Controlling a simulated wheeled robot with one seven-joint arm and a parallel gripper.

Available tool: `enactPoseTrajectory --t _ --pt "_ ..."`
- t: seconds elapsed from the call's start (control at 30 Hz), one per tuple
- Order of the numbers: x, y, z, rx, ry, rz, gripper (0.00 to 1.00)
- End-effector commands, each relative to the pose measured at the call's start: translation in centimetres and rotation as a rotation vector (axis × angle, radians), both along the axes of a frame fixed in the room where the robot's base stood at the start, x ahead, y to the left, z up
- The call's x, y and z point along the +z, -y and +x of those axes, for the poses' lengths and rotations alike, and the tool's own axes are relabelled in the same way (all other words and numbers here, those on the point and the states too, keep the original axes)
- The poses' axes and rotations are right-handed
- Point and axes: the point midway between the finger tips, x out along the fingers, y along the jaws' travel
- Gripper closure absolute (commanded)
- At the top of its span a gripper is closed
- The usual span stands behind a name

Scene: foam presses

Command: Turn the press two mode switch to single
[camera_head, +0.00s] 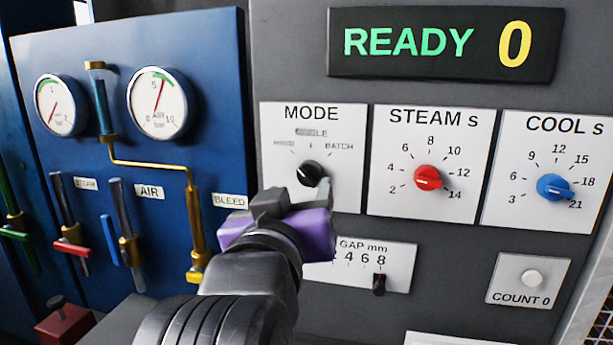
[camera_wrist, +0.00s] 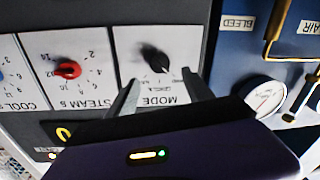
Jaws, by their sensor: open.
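The mode switch (camera_head: 311,173) is a black round knob on a white plate headed MODE. Small labels sit around it: BATCH at right, a blurred one ending in "LE" at top, and a blurred one at left. Which label it points to is unclear. My gripper (camera_head: 299,196) is just below and in front of the knob, hiding its lower part of the plate. In the wrist view the knob (camera_wrist: 155,58) lies beyond the open fingertips (camera_wrist: 160,86), roughly between them in the picture. Contact cannot be told.
A red STEAM knob (camera_head: 428,178) and a blue COOL knob (camera_head: 554,187) are to the right. Below are a GAP slider (camera_head: 379,283) and a COUNT button (camera_head: 532,277). A blue panel (camera_head: 215,120) with gauges and valve handles stands at left. The READY display (camera_head: 443,43) is above.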

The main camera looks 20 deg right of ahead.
Motion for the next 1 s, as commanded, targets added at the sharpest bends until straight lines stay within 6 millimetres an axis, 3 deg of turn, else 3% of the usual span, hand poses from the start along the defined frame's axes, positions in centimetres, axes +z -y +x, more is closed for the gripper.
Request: enactPoseTrajectory --t 0.5,0.87,0.9,1.0 --pt "0.2 3.6 5.7 -0.001 0.0 0.0 0.4" --pt "0.0 4.0 6.3 0.0 0.001 0.0 0.4" --pt "0.0 4.0 6.3 0.0 0.001 0.0 0.42" --pt "0.0 4.0 6.3 0.0 0.001 0.0 0.62"
